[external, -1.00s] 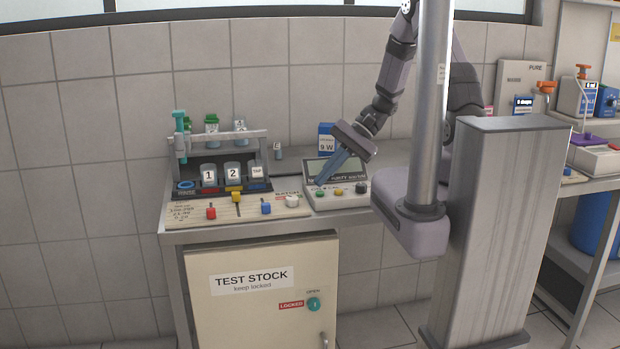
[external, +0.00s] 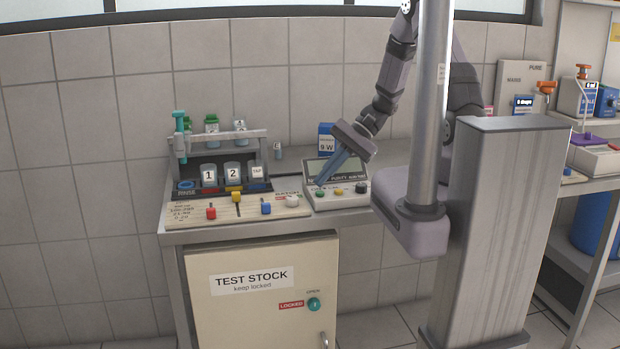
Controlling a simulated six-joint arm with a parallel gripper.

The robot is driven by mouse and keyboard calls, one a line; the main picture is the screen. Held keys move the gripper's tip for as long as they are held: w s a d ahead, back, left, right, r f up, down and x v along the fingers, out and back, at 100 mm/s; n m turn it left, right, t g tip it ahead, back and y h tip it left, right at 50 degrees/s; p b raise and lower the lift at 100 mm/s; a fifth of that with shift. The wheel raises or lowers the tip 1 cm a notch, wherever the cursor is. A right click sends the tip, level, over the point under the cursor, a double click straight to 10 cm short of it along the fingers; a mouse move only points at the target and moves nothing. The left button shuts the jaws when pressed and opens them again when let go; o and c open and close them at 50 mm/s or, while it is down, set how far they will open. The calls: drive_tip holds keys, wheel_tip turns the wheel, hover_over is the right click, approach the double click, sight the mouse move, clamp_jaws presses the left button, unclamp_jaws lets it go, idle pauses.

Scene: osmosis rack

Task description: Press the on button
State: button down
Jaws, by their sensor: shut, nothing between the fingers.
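The purity meter (external: 350,201) is a pale box with a dark screen, on the bench right of the rack. Its front panel carries a green button (external: 320,194), a yellow button (external: 338,192) and a dark knob (external: 361,188). The lettering above them is too small to read surely, so I cannot tell which is the on button. My gripper (external: 318,182) is shut and empty. It points down and left across the screen, with its tips just above the green button. I cannot tell whether the tips touch it.
Left of the meter stands a rack with cups labelled 1 and 2 (external: 233,172). In front is a panel with red (external: 211,213), yellow and blue sliders and a white knob (external: 292,200). A blue container (external: 326,138) stands behind the meter.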

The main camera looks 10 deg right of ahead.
sight(324, 195)
drive_tip(key=shift+f, duration=0.1)
idle(0.3)
drive_tip(key=shift+f+b, duration=0.35)
drive_tip(key=shift+b, duration=0.2)
drive_tip(key=shift+f+b, duration=0.3)
drive_tip(key=shift+f, duration=0.05)
idle(0.4)
drive_tip(key=shift+r, duration=0.15)
drive_tip(key=shift+r+p, duration=0.6)
drive_tip(key=shift+r, duration=0.1)
wheel_tip(324, 195, up, 6)
drive_tip(key=p, duration=0.4)
drive_tip(key=shift+p, duration=0.4)
idle(0.4)
